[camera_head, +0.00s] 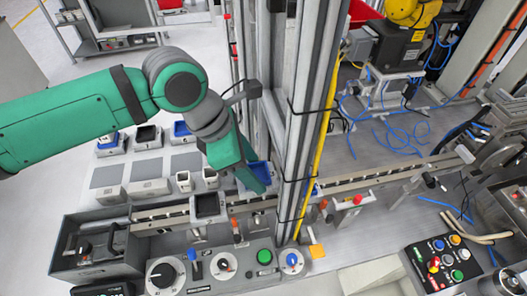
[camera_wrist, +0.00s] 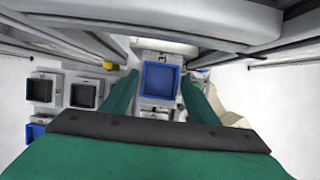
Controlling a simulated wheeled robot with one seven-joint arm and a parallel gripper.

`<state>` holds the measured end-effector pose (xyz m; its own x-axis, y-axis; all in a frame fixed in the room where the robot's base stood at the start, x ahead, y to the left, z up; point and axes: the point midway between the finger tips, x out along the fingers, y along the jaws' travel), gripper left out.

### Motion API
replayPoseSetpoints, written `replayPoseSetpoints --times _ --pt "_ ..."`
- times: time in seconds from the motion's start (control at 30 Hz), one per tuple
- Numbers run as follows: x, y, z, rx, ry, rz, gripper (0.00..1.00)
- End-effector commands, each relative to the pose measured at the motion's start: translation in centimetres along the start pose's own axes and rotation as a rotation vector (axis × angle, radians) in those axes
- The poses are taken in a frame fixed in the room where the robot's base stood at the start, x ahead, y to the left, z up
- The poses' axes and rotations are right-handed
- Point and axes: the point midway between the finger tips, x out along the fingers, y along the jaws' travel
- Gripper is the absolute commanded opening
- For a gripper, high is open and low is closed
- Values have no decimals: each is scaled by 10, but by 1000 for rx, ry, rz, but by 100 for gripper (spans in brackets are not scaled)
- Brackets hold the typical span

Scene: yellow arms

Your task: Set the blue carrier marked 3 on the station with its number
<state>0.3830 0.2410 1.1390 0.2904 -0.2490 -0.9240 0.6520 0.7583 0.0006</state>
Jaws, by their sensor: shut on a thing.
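A blue carrier (camera_head: 262,171) is between the fingers of my green gripper (camera_head: 250,178), beside the grey upright post and over the conveyor rail. In the wrist view the blue carrier (camera_wrist: 161,80) sits level between both green fingers (camera_wrist: 160,95), its open, empty inside facing the camera. My gripper is shut on it. No number on it can be read. Grey stations stand on the table at the left, some bare, such as the grey pad (camera_head: 107,176), and some with carriers. Station numbers are too small to read. A gap below the held carrier cannot be judged.
A dark carrier (camera_head: 207,205) stands on the conveyor rail (camera_head: 160,214) left of my gripper. Other blue-topped (camera_head: 181,128) and black-topped (camera_head: 146,135) carriers stand on the left table. Grey posts (camera_head: 308,120) rise close at the right. A control panel (camera_head: 225,266) lies in front.

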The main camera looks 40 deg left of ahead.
Motion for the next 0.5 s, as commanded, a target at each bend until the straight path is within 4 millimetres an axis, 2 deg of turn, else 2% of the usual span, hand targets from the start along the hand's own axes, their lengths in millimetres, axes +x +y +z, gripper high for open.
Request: replayPoseSetpoints --times 0.5 --pt "41 1 -20 -8 -1 3 23"
